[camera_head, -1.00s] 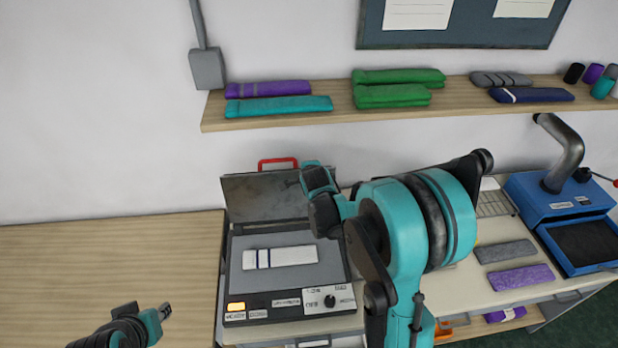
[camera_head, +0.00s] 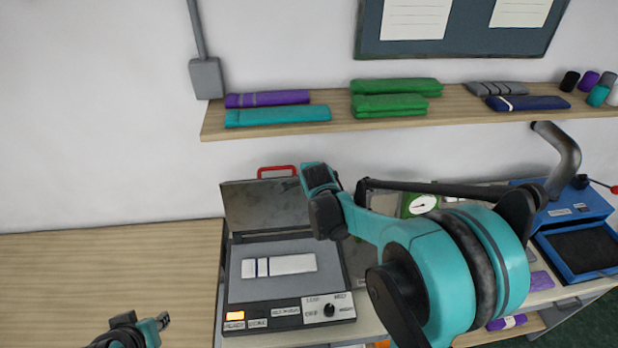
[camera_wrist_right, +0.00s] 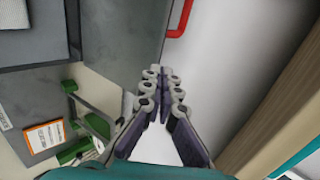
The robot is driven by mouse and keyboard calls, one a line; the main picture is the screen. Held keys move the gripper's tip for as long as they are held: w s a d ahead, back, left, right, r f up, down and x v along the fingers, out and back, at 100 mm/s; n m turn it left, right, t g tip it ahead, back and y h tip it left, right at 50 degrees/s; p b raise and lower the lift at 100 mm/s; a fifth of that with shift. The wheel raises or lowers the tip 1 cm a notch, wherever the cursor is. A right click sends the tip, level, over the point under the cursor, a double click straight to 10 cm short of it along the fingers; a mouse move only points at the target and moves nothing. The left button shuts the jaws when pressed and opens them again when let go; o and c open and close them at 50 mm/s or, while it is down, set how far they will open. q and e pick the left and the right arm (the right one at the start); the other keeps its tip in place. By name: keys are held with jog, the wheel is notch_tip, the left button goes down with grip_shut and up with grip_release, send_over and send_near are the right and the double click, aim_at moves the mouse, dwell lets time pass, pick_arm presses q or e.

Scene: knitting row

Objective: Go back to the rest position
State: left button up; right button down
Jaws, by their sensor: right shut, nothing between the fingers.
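My right gripper (camera_wrist_right: 163,78) shows in the right wrist view, shut and empty, its fingers together in front of the pale wall. In the head view my right arm reaches in from the lower right, across the middle of the bench; I cannot clearly make out its fingers there. My left gripper (camera_head: 163,322) is at the bottom left, low in front of the wooden table top; it is too small to tell its jaws. A grey press (camera_head: 290,311) stands open behind and between the arms, with a white blue-striped knitted piece (camera_head: 280,265) lying flat on its bed.
The press lid's red handle (camera_head: 277,171) also shows in the wrist view (camera_wrist_right: 180,18). A wooden shelf (camera_head: 335,123) with folded knits runs above. A green-framed dial (camera_head: 421,204) and a blue machine (camera_head: 583,213) stand right. The wooden table (camera_head: 110,275) at left is clear.

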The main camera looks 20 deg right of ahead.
jog(key=v, duration=0.6)
jog(key=s+a+f+n+g+y+b, duration=0.1)
jog(key=s+a+f+n+b, duration=0.3)
jog(key=s+f+n+b, duration=0.5)
jog(key=s+a+f+n+g+y+b, duration=0.1)
jog(key=s+a+f+n+b, duration=0.3)
jog(key=s+f+n+b, duration=0.6)
jog(key=s+f+n, duration=0.2)
jog(key=s+f, duration=0.1)
jog(key=s, duration=0.1)
jog(key=shift+s+a+f+y, duration=0.15)
jog(key=shift+s+a+y, duration=0.15)
jog(key=shift+y, duration=0.1)
